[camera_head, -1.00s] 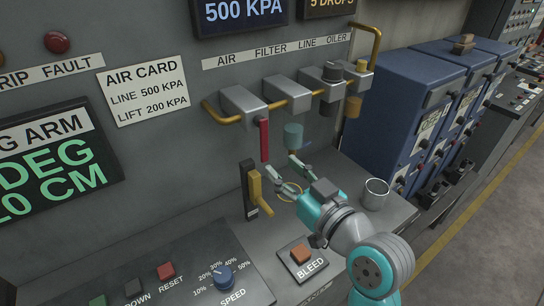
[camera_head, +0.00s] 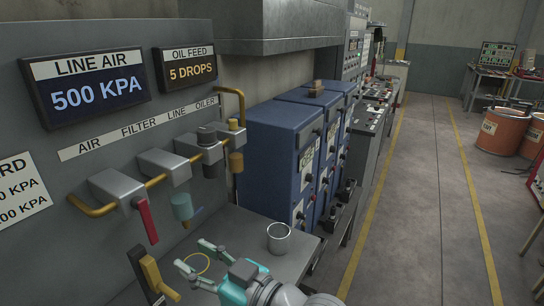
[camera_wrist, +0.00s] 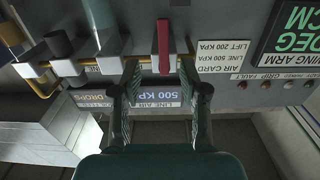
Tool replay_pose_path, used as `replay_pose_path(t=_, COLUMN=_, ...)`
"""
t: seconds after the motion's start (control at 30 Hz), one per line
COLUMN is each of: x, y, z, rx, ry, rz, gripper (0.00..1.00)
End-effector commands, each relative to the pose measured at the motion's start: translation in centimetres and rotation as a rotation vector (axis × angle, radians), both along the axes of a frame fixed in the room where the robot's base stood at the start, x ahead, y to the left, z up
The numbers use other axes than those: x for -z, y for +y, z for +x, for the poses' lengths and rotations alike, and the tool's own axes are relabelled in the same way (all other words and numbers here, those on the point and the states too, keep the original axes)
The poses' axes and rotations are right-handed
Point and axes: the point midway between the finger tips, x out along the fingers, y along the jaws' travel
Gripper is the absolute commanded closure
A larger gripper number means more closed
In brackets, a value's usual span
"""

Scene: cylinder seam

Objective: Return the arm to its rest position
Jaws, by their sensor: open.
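My gripper (camera_head: 192,254) is open and empty at the bottom of the head view, over the bench top in front of the air line panel. Its two grey fingers point toward the panel, and my teal wrist runs off the bottom edge. In the wrist view, which is upside down, my gripper (camera_wrist: 160,72) has its fingers spread apart. The red handle (camera_wrist: 163,45) shows between them there, apart from both fingers. In the head view the red handle (camera_head: 147,220) hangs from the first valve block, left of my fingertips. Most of my arm is out of view.
A yellow lever (camera_head: 158,278) stands left of my gripper. A metal cup (camera_head: 279,238) stands on the bench at right. A teal bowl (camera_head: 182,207) hangs under the filter. Blue cabinets (camera_head: 280,140) stand beyond the bench. The floor aisle (camera_head: 415,200) at right is clear.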

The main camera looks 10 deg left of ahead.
Motion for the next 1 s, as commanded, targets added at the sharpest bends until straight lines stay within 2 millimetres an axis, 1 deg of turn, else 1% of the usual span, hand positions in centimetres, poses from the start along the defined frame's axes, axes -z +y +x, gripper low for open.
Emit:
replay_pose_path(t=0.07, x=1.5, y=-0.9, z=0.2, rx=0.032, ry=0.025, rz=0.002, gripper=0.56)
replay_pose_path(t=0.17, x=4.2, y=-2.7, z=0.6, rx=0.103, ry=0.067, rz=0.011, gripper=0.56)
replay_pose_path(t=0.3, x=8.8, y=-6.3, z=0.9, rx=0.230, ry=0.132, rz=0.023, gripper=0.56)
replay_pose_path(t=0.4, x=11.9, y=-9.0, z=0.6, rx=0.322, ry=0.169, rz=0.028, gripper=0.56)
replay_pose_path(t=0.47, x=13.6, y=-10.6, z=0.2, rx=0.375, ry=0.187, rz=0.031, gripper=0.56)
replay_pose_path(t=0.6, x=17.4, y=-14.5, z=-1.2, rx=0.496, ry=0.226, rz=0.030, gripper=0.56)
replay_pose_path(t=0.77, x=21.1, y=-18.9, z=-3.6, rx=0.626, ry=0.257, rz=0.024, gripper=0.56)
replay_pose_path(t=0.9, x=23.8, y=-22.5, z=-6.4, rx=0.732, ry=0.274, rz=0.012, gripper=0.56)
replay_pose_path(t=1.0, x=25.3, y=-24.9, z=-8.7, rx=0.802, ry=0.281, rz=-0.001, gripper=0.56)
